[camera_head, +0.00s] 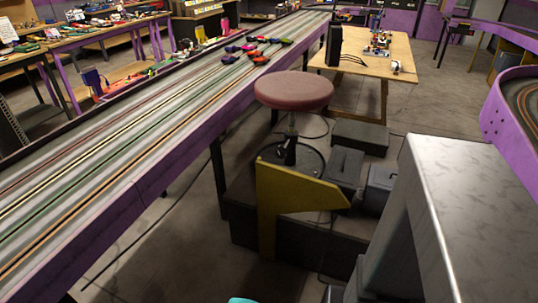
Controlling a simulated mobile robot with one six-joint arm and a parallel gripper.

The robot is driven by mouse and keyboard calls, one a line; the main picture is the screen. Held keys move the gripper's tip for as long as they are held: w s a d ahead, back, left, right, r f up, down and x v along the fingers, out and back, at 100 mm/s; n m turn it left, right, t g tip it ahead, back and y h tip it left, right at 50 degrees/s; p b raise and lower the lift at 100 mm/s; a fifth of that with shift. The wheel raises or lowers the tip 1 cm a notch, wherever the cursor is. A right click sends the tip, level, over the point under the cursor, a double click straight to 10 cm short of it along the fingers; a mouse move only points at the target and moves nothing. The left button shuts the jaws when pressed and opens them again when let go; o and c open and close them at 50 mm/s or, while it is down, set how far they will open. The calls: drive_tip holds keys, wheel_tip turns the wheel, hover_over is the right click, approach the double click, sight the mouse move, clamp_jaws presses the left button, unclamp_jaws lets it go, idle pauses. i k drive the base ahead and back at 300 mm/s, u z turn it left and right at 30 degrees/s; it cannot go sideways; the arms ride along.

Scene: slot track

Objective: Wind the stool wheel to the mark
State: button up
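A stool with a round dark-red padded seat (293,90) stands beside the purple-sided slot track, near the middle of the view. Its metal post (291,124) goes down to a dark round part (310,160), which may be the stool wheel or the foot ring. A yellow angular panel (285,200) in front hides part of it. I cannot make out a mark. My gripper is not clearly in view. A small teal shape shows at the bottom edge, too cut off to identify.
The slot track (150,130) runs along the left, with several toy cars on its far end. Dark boxes (360,136) stand on the floor behind and right of the stool. A wooden table (380,60) is farther back. A large grey metal block fills the lower right.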

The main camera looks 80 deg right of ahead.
sight(281, 152)
drive_tip(key=u, duration=0.2)
drive_tip(key=k, duration=0.95)
drive_tip(key=z, duration=0.65)
drive_tip(key=i, duration=0.8)
drive_tip(key=u, duration=0.1)
